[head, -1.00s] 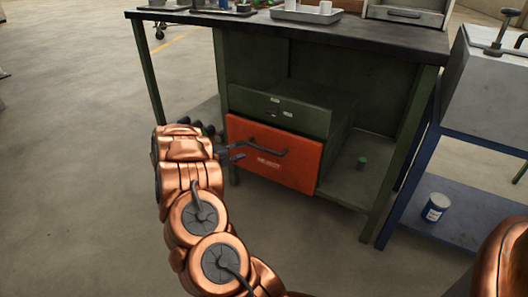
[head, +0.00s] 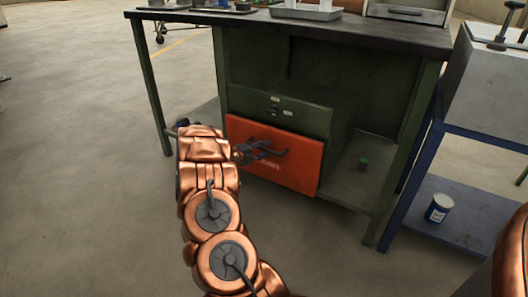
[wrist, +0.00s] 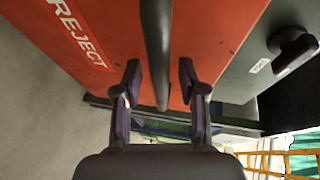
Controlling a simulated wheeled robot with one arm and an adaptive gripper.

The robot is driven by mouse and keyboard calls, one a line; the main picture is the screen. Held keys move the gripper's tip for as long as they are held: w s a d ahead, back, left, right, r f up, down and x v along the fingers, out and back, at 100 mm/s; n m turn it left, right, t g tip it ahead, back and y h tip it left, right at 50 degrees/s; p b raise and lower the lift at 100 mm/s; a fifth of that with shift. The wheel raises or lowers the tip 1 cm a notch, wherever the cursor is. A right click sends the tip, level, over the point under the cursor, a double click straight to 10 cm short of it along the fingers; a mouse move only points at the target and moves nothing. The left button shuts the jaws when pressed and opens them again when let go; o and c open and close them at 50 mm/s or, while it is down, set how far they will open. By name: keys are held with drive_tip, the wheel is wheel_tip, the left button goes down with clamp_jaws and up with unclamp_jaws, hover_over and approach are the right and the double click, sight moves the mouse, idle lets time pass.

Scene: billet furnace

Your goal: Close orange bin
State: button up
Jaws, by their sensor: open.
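The orange bin (head: 300,171) is the lower front of the green cabinet under the workbench, with a dark bar handle (head: 278,153) across it. In the wrist view its orange front (wrist: 110,25) carries the word REJECT, and the handle (wrist: 157,40) runs between my fingertips. My gripper (head: 259,149) is at the left part of the handle, close to the front. In the wrist view my gripper (wrist: 160,85) is open, one finger on each side of the bar, with gaps visible. I cannot tell how far the bin stands out from the cabinet.
Above the bin is a green drawer (head: 280,112) with a dark knob. The workbench top (head: 330,25) overhangs it. A small green item (head: 363,164) sits on the shelf to the right. A blue stand (head: 465,215) holding a can (head: 439,208) is farther right. The floor at left is clear.

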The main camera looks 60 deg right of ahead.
clamp_jaws()
idle(0.4)
idle(0.4)
